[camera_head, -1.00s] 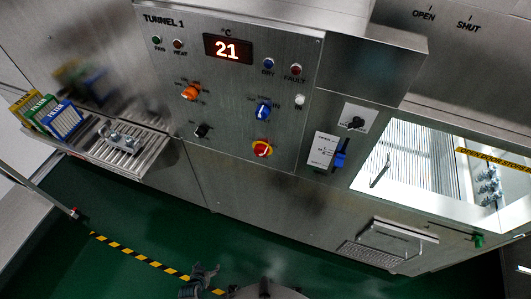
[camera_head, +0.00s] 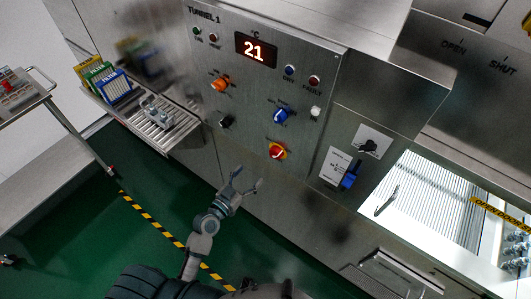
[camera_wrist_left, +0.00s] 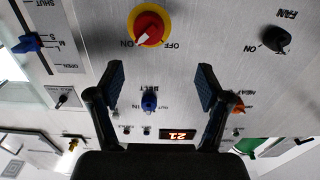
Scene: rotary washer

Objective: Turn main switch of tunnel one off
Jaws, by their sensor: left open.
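The red and yellow main switch (camera_head: 277,151) is on the lower part of the steel TUNNEL 1 panel (camera_head: 235,100). In the left wrist view, which is upside down, the switch (camera_wrist_left: 149,26) sits beyond the fingertips, near the top edge. Its pale pointer appears turned toward the ON label, with OFF on the other side. My left gripper (camera_head: 248,181) is open and empty, below and left of the switch, apart from it. In the left wrist view its two fingers (camera_wrist_left: 160,76) are spread wide. My right gripper is not in view.
Near the switch are a blue knob (camera_head: 281,116), an orange knob (camera_head: 220,84) and a black fan knob (camera_head: 226,122). A blue lever (camera_head: 350,177) is to the right. A steel shelf (camera_head: 176,132) with filters (camera_head: 110,84) is at left. A trolley (camera_head: 25,92) stands far left.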

